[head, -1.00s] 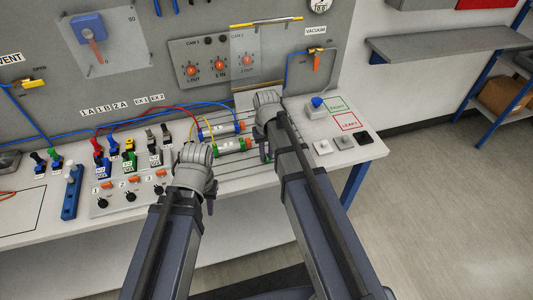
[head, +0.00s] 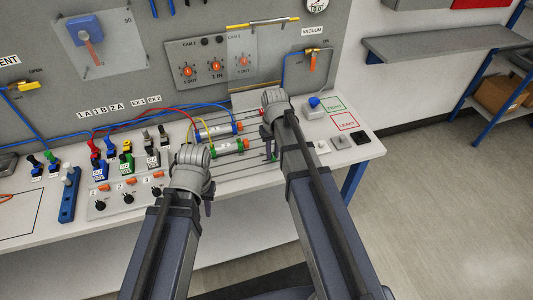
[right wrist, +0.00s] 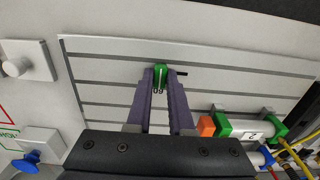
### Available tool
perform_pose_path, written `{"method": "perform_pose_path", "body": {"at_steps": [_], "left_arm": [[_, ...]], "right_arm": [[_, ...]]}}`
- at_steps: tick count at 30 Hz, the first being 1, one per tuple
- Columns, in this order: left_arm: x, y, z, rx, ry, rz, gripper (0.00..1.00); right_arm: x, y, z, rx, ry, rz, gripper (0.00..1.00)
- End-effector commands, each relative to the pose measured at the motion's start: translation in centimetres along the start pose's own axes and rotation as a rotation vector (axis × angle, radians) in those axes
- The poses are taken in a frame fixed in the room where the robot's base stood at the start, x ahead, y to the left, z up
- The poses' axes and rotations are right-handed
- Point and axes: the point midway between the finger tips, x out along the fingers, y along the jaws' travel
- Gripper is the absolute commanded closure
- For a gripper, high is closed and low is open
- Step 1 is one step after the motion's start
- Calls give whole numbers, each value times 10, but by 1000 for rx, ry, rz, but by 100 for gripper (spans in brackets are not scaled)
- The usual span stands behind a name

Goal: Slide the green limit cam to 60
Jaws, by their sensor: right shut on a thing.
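The green limit cam (right wrist: 160,70) sits at one of the dark slots of the grey slotted plate (right wrist: 110,68) in the right wrist view. My right gripper (right wrist: 159,84) is shut on it, one purple finger on each side. A thin black pin shows just to the right of the cam. In the head view my right gripper (head: 268,143) is over the plate, right of the two cylinders, and its arm mostly hides the cam. My left gripper (head: 208,204) hangs at the front edge of the bench; its opening cannot be made out. No scale number is readable.
A green-ended cylinder marked 2 (right wrist: 247,130) with an orange tip (right wrist: 207,126) lies right of my gripper in the wrist view. A blue-ended cylinder (head: 218,130) lies behind it.

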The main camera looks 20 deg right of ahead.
Motion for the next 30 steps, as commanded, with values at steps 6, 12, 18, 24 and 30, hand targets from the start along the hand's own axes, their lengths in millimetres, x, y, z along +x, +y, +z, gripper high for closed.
{"method": "perform_pose_path", "body": {"at_steps": [6,12,18,24,30], "left_arm": [[0,0,0,0,0,0,73],[0,0,0,0,0,0,73],[0,0,0,0,0,0,73],[-2,0,0,0,0,0,73],[-16,-2,1,0,0,0,73]], "right_arm": [[0,5,0,3,0,14,78],[0,5,0,3,1,12,56],[0,4,0,2,0,10,50],[-3,3,0,1,0,9,50],[-16,3,0,1,0,9,50]]}}
